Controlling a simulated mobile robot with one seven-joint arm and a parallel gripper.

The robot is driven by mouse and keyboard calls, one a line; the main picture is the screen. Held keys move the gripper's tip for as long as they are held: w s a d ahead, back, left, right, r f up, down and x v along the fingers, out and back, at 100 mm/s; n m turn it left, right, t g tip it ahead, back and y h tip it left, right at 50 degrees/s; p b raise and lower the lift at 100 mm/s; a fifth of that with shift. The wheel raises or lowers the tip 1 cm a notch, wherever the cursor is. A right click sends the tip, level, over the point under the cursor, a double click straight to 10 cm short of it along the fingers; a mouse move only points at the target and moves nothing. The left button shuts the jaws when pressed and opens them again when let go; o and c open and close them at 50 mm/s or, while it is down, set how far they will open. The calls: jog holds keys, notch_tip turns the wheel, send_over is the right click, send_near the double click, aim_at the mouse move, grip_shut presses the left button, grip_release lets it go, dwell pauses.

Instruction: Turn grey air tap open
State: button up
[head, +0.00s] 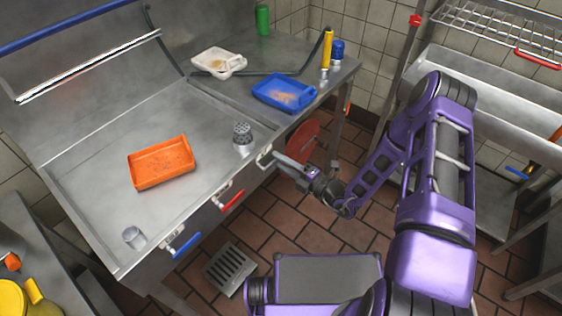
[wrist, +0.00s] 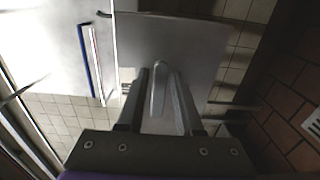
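The grey air tap (head: 265,156) sits on the front edge of the steel worktop, the farthest of a row of taps. My gripper (head: 282,161) reaches it from the right in the head view, its fingertips close to the tap. In the wrist view a rounded grey handle (wrist: 158,88) lies between the two fingers of my gripper (wrist: 160,78). The fingers stand apart, with a narrow gap visible beside the handle. Whether a finger touches it is hard to tell. The tap's mount is partly hidden by the fingers.
A red tap (head: 231,201) and a blue tap (head: 186,246) are nearer along the same edge. On the worktop (head: 100,140) are an orange tray (head: 162,162), a blue tray (head: 284,93), a white tray (head: 219,62) and a metal shaker (head: 242,138). Tiled floor lies below my arm.

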grip_shut()
dwell(1.1)
